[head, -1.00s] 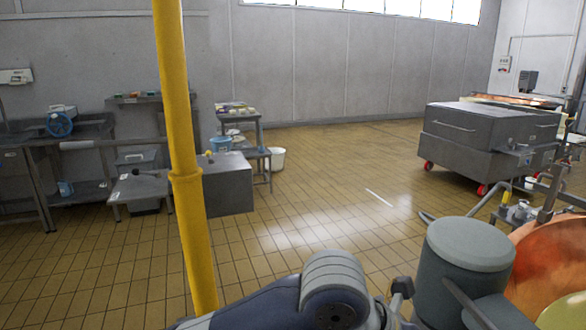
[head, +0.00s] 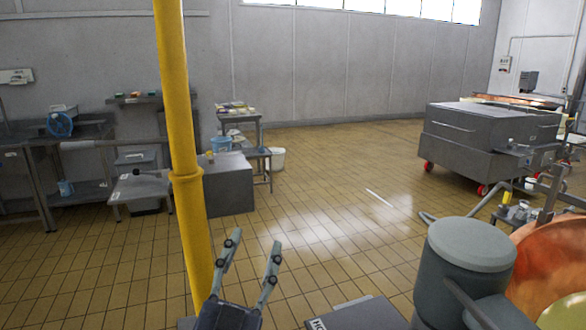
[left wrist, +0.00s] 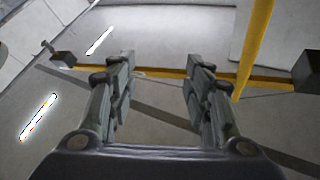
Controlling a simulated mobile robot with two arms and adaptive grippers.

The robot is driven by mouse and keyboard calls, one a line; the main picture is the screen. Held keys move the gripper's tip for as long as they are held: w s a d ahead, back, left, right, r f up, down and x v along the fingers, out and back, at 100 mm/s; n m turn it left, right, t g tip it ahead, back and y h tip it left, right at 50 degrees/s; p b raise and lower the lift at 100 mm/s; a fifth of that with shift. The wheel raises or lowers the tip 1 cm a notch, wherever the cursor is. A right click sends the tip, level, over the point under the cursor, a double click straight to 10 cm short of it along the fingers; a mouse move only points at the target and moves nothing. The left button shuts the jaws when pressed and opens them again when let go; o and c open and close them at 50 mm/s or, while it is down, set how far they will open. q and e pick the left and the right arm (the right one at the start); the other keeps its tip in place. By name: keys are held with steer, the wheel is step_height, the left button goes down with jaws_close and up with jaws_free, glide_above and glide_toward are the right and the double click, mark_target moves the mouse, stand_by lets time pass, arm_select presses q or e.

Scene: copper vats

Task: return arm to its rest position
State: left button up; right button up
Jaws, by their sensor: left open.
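My left gripper (head: 254,258) shows at the bottom of the head view, its fingers pointing up and spread apart with nothing between them. It is just right of the lower part of the yellow pole. In the left wrist view the same gripper (left wrist: 158,75) has both fingers apart and empty, with the ceiling, bright lamps and yellow bars beyond. My right gripper is not in view.
A yellow pole (head: 180,150) stands close in front. A grey cylinder (head: 465,265) and a copper vat (head: 552,265) are at the lower right. A wheeled grey cart (head: 490,140) stands at the right back. Tiled floor (head: 320,210) is clear in the middle.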

arm_select(q)
steer(key=s+a+f+n+g+y, duration=0.25)
steer(key=a+f+g, duration=0.25)
steer(key=f, duration=0.7)
steer(key=s+a+f+n+g+y, duration=0.2)
steer(key=s+a+f+g+y, duration=0.3)
steer(key=f, duration=0.7)
steer(key=s+a+f+g+h, duration=0.35)
steer(key=s+f+g, duration=0.55)
steer(key=s+f, duration=0.7)
steer(key=s+f+y, duration=0.1)
steer(key=s+f, duration=0.2)
steer(key=f, duration=2)
steer(key=s+a+f+g, duration=0.2)
steer(key=s+a+f, duration=0.1)
steer(key=s+f, duration=1.4)
steer(key=shift+s+a+f, duration=0.15)
steer(key=shift+s+f, duration=0.2)
steer(key=shift+f, duration=0.05)
